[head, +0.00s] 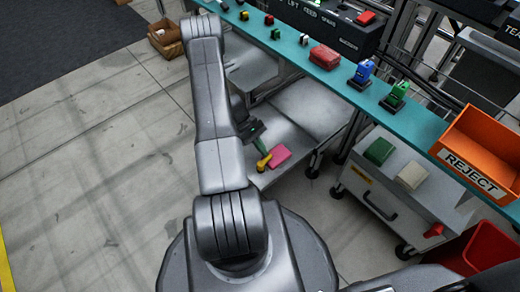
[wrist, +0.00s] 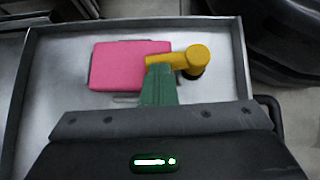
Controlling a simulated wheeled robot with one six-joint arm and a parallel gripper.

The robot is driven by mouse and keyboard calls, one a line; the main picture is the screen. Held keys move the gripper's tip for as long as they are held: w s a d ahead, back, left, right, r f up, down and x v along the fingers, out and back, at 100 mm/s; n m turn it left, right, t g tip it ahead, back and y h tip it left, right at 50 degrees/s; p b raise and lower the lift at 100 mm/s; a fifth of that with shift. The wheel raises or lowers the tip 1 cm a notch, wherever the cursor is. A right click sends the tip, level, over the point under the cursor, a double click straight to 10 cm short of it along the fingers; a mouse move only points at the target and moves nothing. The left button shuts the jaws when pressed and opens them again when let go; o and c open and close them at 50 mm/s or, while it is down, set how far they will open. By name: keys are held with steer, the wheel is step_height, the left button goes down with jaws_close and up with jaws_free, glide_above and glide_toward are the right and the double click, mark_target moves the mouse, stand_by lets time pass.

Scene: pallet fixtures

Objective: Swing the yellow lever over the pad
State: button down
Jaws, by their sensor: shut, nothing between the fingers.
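The pink pad (wrist: 112,62) lies flat on a grey tray in the wrist view. The yellow lever (wrist: 190,57) has its round hub to the right of the pad, and its arm points left, the free end overlapping the pad's right part in this view. My gripper (wrist: 160,70) is shut, its green fingers together just below the lever's free end; I cannot tell whether they touch it. In the head view the lever (head: 263,162) and the pad (head: 280,154) sit on a low cart, with my gripper (head: 264,150) beside them, partly hidden by my arm.
The grey tray (wrist: 50,120) has a raised rim around the pad. A teal bench (head: 300,60) with several small fixtures runs above the cart. A grey wheeled cabinet (head: 390,205) and an orange reject bin (head: 490,140) stand at the right. The floor at the left is clear.

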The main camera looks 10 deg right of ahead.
steer(key=shift+s+d, duration=0.1)
steer(key=shift+d, duration=0.15)
stand_by(0.6)
